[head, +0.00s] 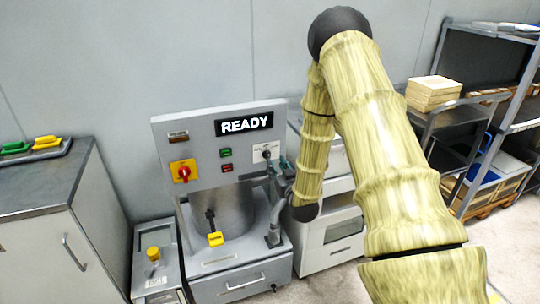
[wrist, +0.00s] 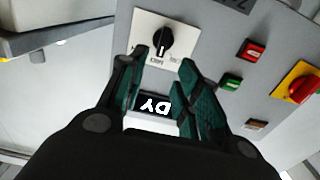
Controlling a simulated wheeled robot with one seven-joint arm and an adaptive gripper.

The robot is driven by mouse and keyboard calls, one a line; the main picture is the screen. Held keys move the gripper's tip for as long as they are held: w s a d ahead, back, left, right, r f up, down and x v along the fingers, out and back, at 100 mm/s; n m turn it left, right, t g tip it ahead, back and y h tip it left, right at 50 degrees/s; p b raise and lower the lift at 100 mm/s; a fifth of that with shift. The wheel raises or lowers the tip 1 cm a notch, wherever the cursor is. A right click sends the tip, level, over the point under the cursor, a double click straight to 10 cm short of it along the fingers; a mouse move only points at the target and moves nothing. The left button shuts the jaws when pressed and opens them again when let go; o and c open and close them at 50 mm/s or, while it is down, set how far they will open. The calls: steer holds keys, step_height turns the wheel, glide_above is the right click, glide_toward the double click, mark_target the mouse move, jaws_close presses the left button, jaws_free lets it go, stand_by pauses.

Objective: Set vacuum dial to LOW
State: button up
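The vacuum dial (wrist: 180,41) is a round black knob with a pale pointer line, on a white plate on the machine's grey panel. In the wrist view its pointer points roughly down the picture. The plate's lettering is too small and turned to read. In the head view the dial (head: 266,153) sits at the panel's right side. My gripper (wrist: 163,60) is open, with its fingertips apart just below the knob in the wrist view. Nothing is between the fingers. In the head view my gripper (head: 277,172) is just below and right of the dial, partly hidden by my arm.
The panel has a READY display (head: 244,124), green (head: 225,153) and red (head: 227,168) buttons, and a red rotary switch on yellow (head: 183,171). Below are a metal drum and a yellow-tipped lever (head: 216,239). A cabinet (head: 50,230) stands left and shelving (head: 490,80) right.

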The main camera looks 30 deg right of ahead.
mark_target(269, 154)
steer(key=p+x, duration=0.1)
steer(key=x, duration=0.6)
steer(key=shift+w+d+p, duration=0.1)
steer(key=shift+w+p, duration=0.2)
steer(key=shift+w, duration=0.05)
jaws_close()
